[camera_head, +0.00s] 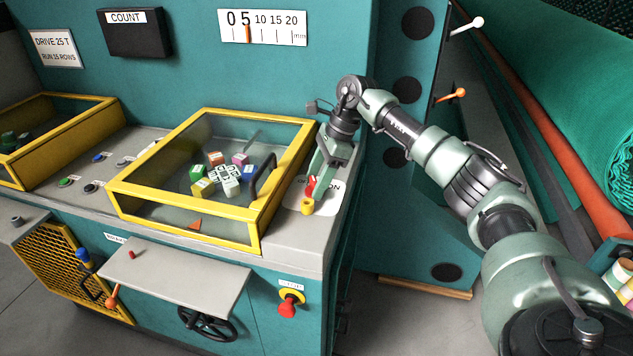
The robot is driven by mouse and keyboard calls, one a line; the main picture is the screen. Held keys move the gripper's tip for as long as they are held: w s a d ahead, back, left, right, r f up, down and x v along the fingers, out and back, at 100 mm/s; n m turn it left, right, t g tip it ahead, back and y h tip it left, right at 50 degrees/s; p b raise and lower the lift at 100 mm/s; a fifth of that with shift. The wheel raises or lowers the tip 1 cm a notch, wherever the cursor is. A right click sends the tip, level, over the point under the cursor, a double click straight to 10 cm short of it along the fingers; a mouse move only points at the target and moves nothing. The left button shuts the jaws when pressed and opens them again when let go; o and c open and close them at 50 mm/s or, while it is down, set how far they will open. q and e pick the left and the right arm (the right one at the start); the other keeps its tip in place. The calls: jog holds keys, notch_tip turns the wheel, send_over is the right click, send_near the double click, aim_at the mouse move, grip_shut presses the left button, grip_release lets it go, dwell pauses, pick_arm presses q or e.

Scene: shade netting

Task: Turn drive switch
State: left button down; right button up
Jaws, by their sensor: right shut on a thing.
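The drive switch, with a red part (311,184) showing, sits on a white label plate (328,196) at the right end of the grey console top. The label is partly covered and I read only its last letters. My right gripper (314,187) reaches down over the plate from the right and is shut on the red switch handle. A small yellow piece (307,206) stands just in front of the fingers. The fingers hide part of the switch. My left gripper is not in view.
A yellow-framed clear box (258,218) holding several coloured blocks stands close left of my right gripper. A red stop button (288,306) is on the front panel below. Levers with white (478,22) and orange (458,94) knobs project from the machine at right.

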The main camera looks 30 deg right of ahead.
jog(key=shift+w+n+g, duration=0.1)
jog(key=shift+n+g, duration=0.5)
jog(key=shift+n, duration=1)
jog(key=shift+r, duration=0.1)
jog(key=o, duration=1.4)
jog(key=shift+d, duration=0.1)
jog(key=b+v, duration=0.2)
jog(key=v, duration=0.5)
jog(key=shift+d+r, duration=0.25)
jog(key=shift+r, duration=0.05)
jog(key=shift+f, duration=0.1)
